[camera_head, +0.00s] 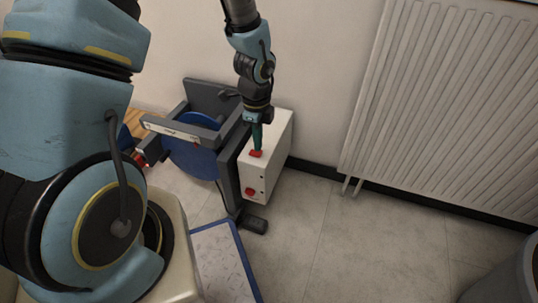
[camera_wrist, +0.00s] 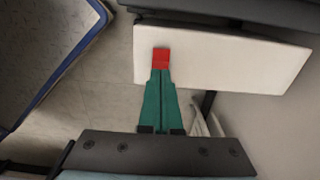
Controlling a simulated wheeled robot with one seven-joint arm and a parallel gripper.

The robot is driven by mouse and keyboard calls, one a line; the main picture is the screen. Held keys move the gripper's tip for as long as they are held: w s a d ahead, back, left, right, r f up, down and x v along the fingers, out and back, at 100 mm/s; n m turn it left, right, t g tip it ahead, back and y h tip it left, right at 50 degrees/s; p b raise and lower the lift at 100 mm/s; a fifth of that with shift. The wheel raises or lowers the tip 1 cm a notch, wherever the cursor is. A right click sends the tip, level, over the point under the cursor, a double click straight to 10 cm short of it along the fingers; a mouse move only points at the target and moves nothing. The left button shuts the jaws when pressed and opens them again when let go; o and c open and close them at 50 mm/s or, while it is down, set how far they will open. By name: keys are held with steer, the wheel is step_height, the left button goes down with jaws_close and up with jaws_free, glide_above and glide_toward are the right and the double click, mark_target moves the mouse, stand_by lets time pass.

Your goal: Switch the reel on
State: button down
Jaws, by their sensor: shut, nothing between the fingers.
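The reel (camera_head: 197,150) is a blue disc in a dark grey frame by the wall. A white box (camera_head: 276,153) is fixed to its right side, and it fills the upper part of the wrist view (camera_wrist: 215,60). A red switch (camera_head: 255,154) sits high on the box's front, and a red knob (camera_head: 250,191) sits lower. My gripper (camera_head: 257,146) is shut and empty, with its green fingers pointing down at the red switch. In the wrist view the fingertips (camera_wrist: 161,72) meet the red switch (camera_wrist: 161,54); I cannot tell whether they touch it.
A white radiator (camera_head: 440,100) hangs on the wall to the right. A blue-edged panel (camera_head: 222,262) lies in front of the reel. A dark foot (camera_head: 254,223) of the frame sticks out on the floor. The tiled floor to the right is clear up to a grey bin (camera_head: 510,280).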

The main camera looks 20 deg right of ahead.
steer(key=shift+f+b, duration=0.6)
steer(key=shift+f, duration=0.35)
stand_by(0.6)
steer(key=shift+r, duration=0.1)
step_height(320, 180, up, 7)
steer(key=p, duration=0.7)
stand_by(0.5)
steer(key=w+a+r+n+t, duration=0.1)
steer(key=w+a+r+n, duration=0.4)
steer(key=a+r+n, duration=0.7)
steer(key=s+a+r+n, duration=0.2)
steer(key=a+r+n, duration=0.2)
steer(key=a+n, duration=0.3)
steer(key=s+a+r+n, duration=0.2)
steer(key=a+r+n, duration=0.2)
steer(key=a+n, duration=0.3)
step_height(320, 180, up, 30)
steer(key=p, duration=3.1)
steer(key=shift+w+d+m+t, duration=0.15)
steer(key=shift+d+m+t, duration=0.15)
